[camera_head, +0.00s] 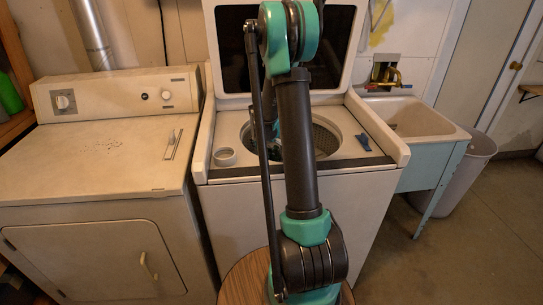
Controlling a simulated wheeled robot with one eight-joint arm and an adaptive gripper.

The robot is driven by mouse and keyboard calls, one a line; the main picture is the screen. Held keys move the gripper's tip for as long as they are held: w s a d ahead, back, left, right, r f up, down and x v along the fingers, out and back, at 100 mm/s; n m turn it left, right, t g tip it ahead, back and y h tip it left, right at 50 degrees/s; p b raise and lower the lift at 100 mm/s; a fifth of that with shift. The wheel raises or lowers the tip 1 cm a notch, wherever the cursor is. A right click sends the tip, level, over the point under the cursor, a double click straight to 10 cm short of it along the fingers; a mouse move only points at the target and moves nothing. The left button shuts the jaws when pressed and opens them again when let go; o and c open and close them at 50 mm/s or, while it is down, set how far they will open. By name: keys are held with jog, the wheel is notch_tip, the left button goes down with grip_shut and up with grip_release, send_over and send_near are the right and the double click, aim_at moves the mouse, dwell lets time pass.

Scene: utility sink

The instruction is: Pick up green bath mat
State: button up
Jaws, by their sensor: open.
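I cannot make out a green bath mat in this view. The open top-loading washer (215,130) stands in the middle, and my arm blocks much of its round drum opening (326,138). My gripper (268,132) shows only in part behind my arm, over or in the drum opening. It is open, and I see nothing held in it. Its fingertips and the bottom of the drum are hidden.
A white ring-shaped item (225,157) and a small blue item (362,141) lie on the washer top. A dryer (95,150) stands left, a utility sink (425,120) and grey bin (470,165) right. A round wooden top (245,285) is in front. The right floor is clear.

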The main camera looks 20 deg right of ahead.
jog(key=c, duration=1.5)
jog(key=shift+r, duration=0.1)
